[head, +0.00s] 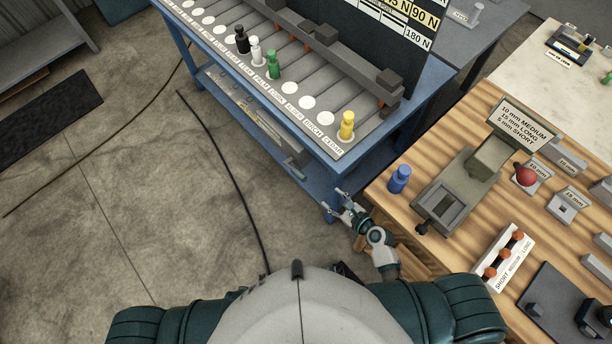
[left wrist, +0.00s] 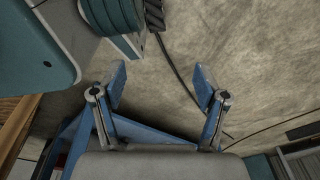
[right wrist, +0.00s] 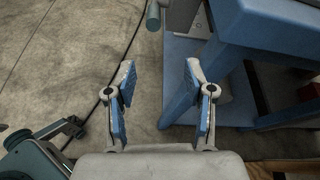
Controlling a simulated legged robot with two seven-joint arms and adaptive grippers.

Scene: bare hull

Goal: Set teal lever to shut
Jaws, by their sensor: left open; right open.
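I cannot make out the teal lever for certain in any view. A teal cylindrical piece (right wrist: 153,15) shows at the top edge of the right wrist view, cut off by the frame; I cannot tell whether it is the lever's grip. My right gripper (head: 338,203) is open and empty between the blue bench and the wooden table; in the right wrist view its fingers (right wrist: 160,70) stand apart over the floor. My left gripper (left wrist: 160,76) is open and empty over the floor in the left wrist view. I do not see it in the head view.
The blue bench (head: 429,92) carries a rack with black, white, green and yellow pegs. The wooden table (head: 413,262) at right holds a blue peg (head: 400,179), a grey fixture (head: 445,203) and a red ball (head: 526,176). A dark cable (head: 236,165) crosses the floor; the floor at left is mostly clear.

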